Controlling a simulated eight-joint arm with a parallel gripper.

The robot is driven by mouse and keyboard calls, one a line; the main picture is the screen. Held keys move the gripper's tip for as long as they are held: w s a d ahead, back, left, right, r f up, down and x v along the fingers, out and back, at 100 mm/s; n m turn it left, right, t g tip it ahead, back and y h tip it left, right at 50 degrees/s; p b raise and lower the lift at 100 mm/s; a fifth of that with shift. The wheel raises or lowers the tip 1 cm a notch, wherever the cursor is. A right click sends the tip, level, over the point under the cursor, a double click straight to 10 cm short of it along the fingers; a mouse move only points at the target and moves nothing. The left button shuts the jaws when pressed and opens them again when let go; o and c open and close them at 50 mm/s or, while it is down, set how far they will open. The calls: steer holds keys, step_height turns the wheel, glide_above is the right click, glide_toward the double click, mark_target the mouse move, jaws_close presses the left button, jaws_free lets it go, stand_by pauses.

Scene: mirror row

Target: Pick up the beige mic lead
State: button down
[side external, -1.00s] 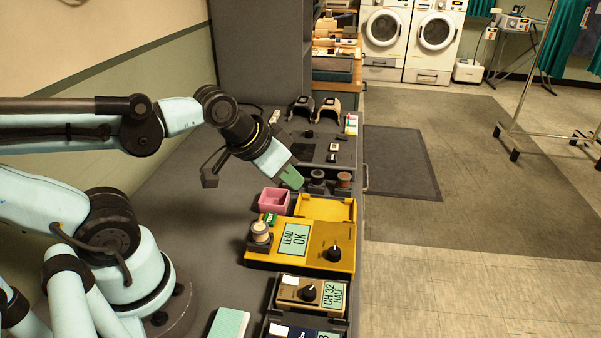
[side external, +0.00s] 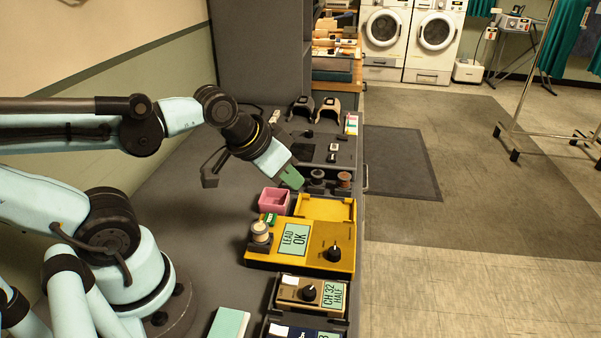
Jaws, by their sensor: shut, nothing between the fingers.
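A pale beige-topped round piece (side external: 260,232), perhaps the mic lead, stands upright at the left end of the yellow tester (side external: 315,262). Two more round pieces stand behind the tester, a dark one (side external: 317,176) and a brown-topped one (side external: 344,180). My gripper (side external: 292,178) is shut and empty, with green fingertips pointing down and right. It is just left of the dark piece and above and behind the pink box; I cannot tell whether it touches anything. The beige-topped piece is nearer the camera, apart from my gripper.
An open pink box (side external: 273,199) stands behind the tester's left end. A beige pack (side external: 299,291) reading "CH 32 HALF" sits in front of the tester. Two headset-like stands (side external: 326,109) and small items are farther back. The grey bench left of the tester is mostly clear.

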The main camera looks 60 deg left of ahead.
steer(key=c, duration=1.8)
jaws_free()
steer(key=o, duration=1.1)
steer(key=shift+o, duration=0.2)
step_height(320, 180, up, 3)
steer(key=m+g, duration=0.1)
steer(key=g, duration=0.6)
glide_above(259, 227)
steer(key=f, duration=0.6)
steer(key=shift+w+a+f, duration=0.15)
steer(key=shift+w+a, duration=0.1)
steer(key=shift+s+d+f, duration=0.1)
steer(key=shift+d+f, duration=0.05)
steer(key=shift+f, duration=0.65)
steer(key=shift+s+d+f, duration=0.1)
steer(key=shift+d+f, duration=0.05)
steer(key=shift+f, duration=1.75)
